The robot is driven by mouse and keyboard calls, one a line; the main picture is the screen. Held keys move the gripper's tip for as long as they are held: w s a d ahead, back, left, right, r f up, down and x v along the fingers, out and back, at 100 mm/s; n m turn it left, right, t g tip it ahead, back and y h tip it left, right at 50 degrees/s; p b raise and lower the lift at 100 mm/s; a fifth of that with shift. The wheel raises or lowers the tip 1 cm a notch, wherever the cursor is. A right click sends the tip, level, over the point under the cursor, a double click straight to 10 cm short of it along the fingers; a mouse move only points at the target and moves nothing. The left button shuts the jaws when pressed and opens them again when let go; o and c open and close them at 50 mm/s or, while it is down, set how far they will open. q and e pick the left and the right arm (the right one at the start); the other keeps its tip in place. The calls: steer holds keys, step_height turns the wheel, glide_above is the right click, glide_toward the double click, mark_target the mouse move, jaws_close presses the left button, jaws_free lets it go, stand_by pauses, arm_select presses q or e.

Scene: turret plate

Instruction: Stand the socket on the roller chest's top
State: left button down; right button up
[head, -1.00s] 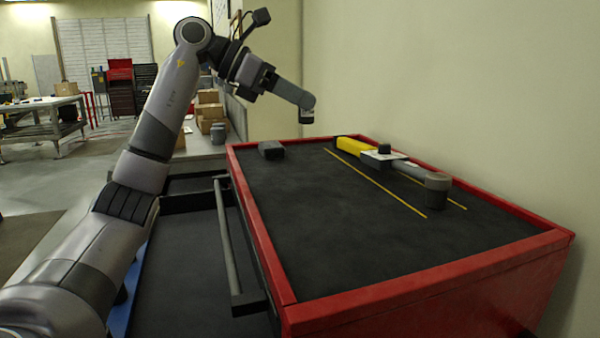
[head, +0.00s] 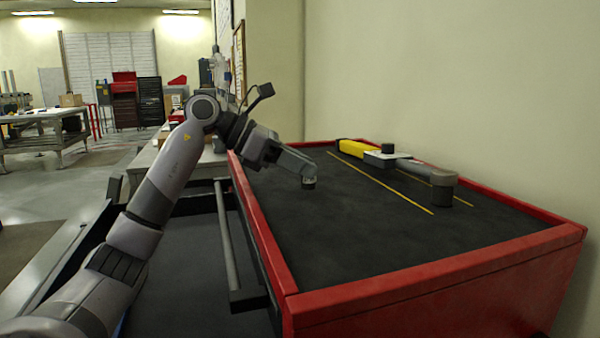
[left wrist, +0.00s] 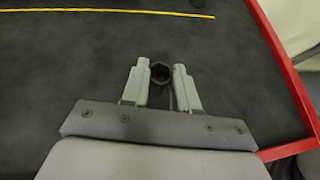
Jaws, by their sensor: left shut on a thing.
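The socket (left wrist: 160,72) is a small dark ring-like piece with a hexagonal hole, seen end-on between the fingertips in the left wrist view. My left gripper (head: 308,177) is shut on it. In the head view the socket (head: 308,185) shows below the fingertips, upright and low over the black mat; I cannot tell whether it touches. The roller chest's top (head: 380,250) is a black mat inside a red rim. My right gripper is not in view.
A yellow-handled tool (head: 400,164) with a grey cylindrical end lies on the mat, by yellow lines (head: 385,185). The red rim (head: 430,275) stands above the mat. The mat's front and middle are clear. A wall rises at the right.

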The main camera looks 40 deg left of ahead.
arm_select(q)
steer(key=shift+f, duration=0.5)
steer(key=shift+f, duration=0.25)
steer(key=c, duration=0.9)
jaws_free()
steer(key=shift+o, duration=0.2)
steer(key=shift+r, duration=0.1)
steer(key=shift+r, duration=0.25)
steer(key=b+v, duration=0.1)
steer(key=v, duration=0.9)
steer(key=shift+s+a+b, duration=0.2)
steer(key=shift+s+b, duration=0.05)
steer(key=shift+b, duration=0.05)
steer(key=shift+s+a+r, duration=0.35)
steer(key=shift+s+a, duration=0.05)
steer(key=shift+s, duration=0.1)
